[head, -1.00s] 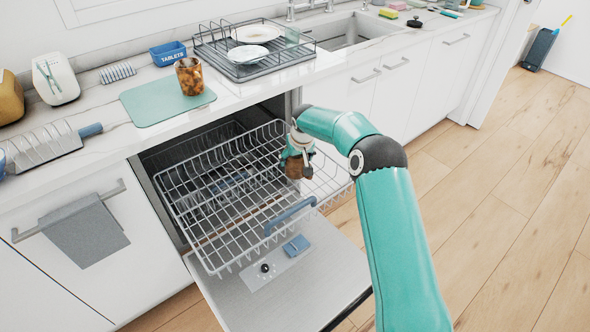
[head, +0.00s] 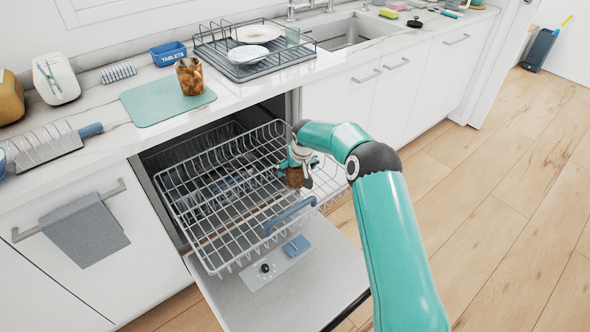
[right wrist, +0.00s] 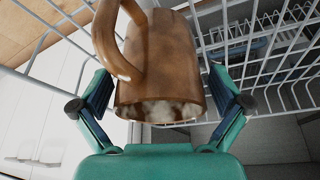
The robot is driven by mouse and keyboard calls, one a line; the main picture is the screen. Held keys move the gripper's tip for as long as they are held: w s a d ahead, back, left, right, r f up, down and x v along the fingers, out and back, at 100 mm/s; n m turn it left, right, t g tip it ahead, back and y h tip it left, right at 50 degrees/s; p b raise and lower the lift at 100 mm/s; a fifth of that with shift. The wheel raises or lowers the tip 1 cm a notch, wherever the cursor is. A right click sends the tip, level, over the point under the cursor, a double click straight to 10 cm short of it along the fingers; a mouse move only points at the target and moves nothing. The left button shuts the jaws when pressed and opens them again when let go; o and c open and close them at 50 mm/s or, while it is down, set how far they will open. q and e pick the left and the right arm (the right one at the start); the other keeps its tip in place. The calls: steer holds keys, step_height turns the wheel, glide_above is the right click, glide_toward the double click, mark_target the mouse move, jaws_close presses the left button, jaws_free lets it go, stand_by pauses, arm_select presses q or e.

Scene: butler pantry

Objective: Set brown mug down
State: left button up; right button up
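The brown mug (head: 294,178) is at the right end of the white dishwasher rack (head: 226,240) in the head view. In the right wrist view the mug (right wrist: 165,68) fills the middle, with its handle to the left and its pale, stained open end toward the camera. My right gripper (head: 296,165) has its fingers on either side of the mug; in the wrist view the fingers (right wrist: 163,98) press near its sides. Rack wires show behind the mug. Whether it touches the rack is unclear. My left gripper is not in view.
The dishwasher door (head: 330,275) is open below the pulled-out rack. A marbled brown cup (head: 189,77) stands on a green mat (head: 150,106) on the counter. A drying rack (head: 215,50) with plates is near the sink.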

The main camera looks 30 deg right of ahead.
steer(key=shift+r, duration=0.15)
steer(key=v, duration=1.2)
stand_by(0.3)
